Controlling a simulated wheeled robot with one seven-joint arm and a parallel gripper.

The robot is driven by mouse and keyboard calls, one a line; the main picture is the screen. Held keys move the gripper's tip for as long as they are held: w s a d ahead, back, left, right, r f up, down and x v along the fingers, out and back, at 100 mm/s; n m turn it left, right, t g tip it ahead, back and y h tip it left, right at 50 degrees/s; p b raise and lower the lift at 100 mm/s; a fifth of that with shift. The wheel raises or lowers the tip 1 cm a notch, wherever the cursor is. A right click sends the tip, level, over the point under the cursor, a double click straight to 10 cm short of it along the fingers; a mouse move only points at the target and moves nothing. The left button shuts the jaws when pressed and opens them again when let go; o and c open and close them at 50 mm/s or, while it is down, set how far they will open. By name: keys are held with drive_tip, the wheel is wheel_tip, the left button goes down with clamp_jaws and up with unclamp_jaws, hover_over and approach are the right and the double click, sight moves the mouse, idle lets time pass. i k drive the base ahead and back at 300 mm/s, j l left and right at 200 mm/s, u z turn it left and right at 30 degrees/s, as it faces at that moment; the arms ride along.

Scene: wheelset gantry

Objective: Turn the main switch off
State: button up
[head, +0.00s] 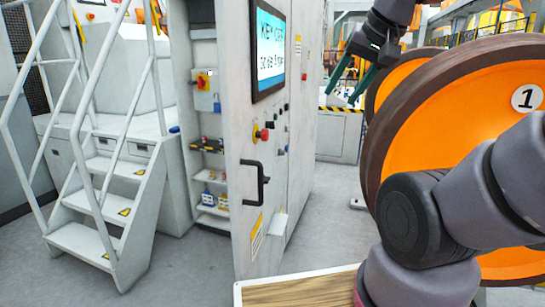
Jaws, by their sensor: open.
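The main switch (203,81) looks like a red handle on a yellow plate, on a grey box at the left side of the grey cabinet (243,195). Its exact handle angle is too small to tell. My gripper (343,97) is in the upper right, with its two dark green fingers apart and pointing down and left. It is open and empty, well to the right of the switch and apart from it. The cabinet's front panel stands between them in the picture.
The panel carries a screen (269,50), a red stop button (261,134) and a black handle (262,184). Shelves (208,180) hold small padlock-like items. White stairs (100,200) stand left. A large orange wheel (440,110) and a wooden top (300,291) are near my arm.

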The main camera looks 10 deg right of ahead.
sight(200, 83)
drive_tip(key=j, duration=0.55)
drive_tip(key=k+j, duration=0.1)
drive_tip(key=j, duration=0.45)
drive_tip(key=i+j, duration=0.15)
drive_tip(key=j, duration=0.25)
drive_tip(key=i+j, duration=0.15)
drive_tip(key=j, duration=0.2)
drive_tip(key=i+j, duration=0.15)
drive_tip(key=j, duration=0.25)
drive_tip(key=i+j, duration=0.15)
drive_tip(key=j, duration=0.25)
drive_tip(key=i+j, duration=0.15)
drive_tip(key=j, duration=0.2)
drive_tip(key=i+j, duration=0.15)
drive_tip(key=i, duration=0.35)
drive_tip(key=i+j+u, duration=0.1)
drive_tip(key=i, duration=0.4)
drive_tip(key=i+l, duration=0.25)
drive_tip(key=i, duration=0.2)
drive_tip(key=i+l, duration=0.2)
drive_tip(key=i, duration=0.3)
drive_tip(key=i+l, duration=0.25)
drive_tip(key=i, duration=0.2)
